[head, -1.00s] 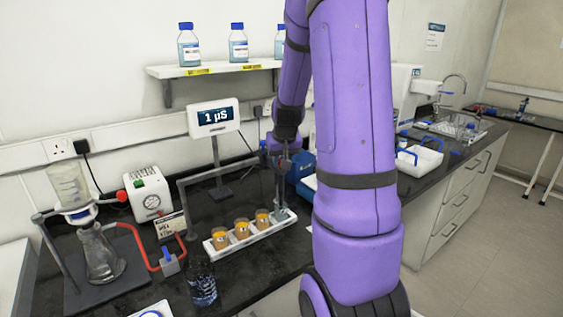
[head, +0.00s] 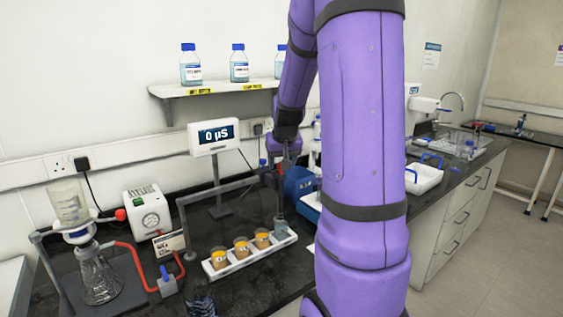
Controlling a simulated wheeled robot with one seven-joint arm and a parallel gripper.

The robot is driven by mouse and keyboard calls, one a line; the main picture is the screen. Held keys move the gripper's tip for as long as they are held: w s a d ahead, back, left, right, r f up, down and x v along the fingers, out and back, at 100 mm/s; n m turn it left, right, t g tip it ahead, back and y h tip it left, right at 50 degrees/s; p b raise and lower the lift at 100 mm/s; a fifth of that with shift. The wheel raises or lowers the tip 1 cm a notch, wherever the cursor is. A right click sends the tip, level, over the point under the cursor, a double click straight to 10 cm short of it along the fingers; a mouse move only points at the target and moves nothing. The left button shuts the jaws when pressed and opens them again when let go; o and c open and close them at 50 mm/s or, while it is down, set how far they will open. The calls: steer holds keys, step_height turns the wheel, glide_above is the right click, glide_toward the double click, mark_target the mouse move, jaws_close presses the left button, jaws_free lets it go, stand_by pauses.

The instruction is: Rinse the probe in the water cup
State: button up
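The probe (head: 279,200) is a thin grey upright rod below my gripper (head: 287,160). My gripper seems shut on its top; the fingers are small and partly dark in the head view. The probe's lower end reaches the clear water cup (head: 281,228) at the right end of the white rack. I cannot tell how deep the tip is inside the cup. The meter display (head: 214,136) on its stand reads 0 µS.
Several amber-filled cups stand left of the water cup in the white rack (head: 217,270). A grey frame (head: 183,225) rises behind it. A filter flask (head: 100,280), a pump (head: 148,212) and a dark bottle (head: 200,300) stand to the left. My arm hides the counter to the right.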

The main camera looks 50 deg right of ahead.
steer(key=shift+r, duration=0.1)
steer(key=v, duration=1)
steer(key=shift+r, duration=0.3)
steer(key=shift+s, duration=0.1)
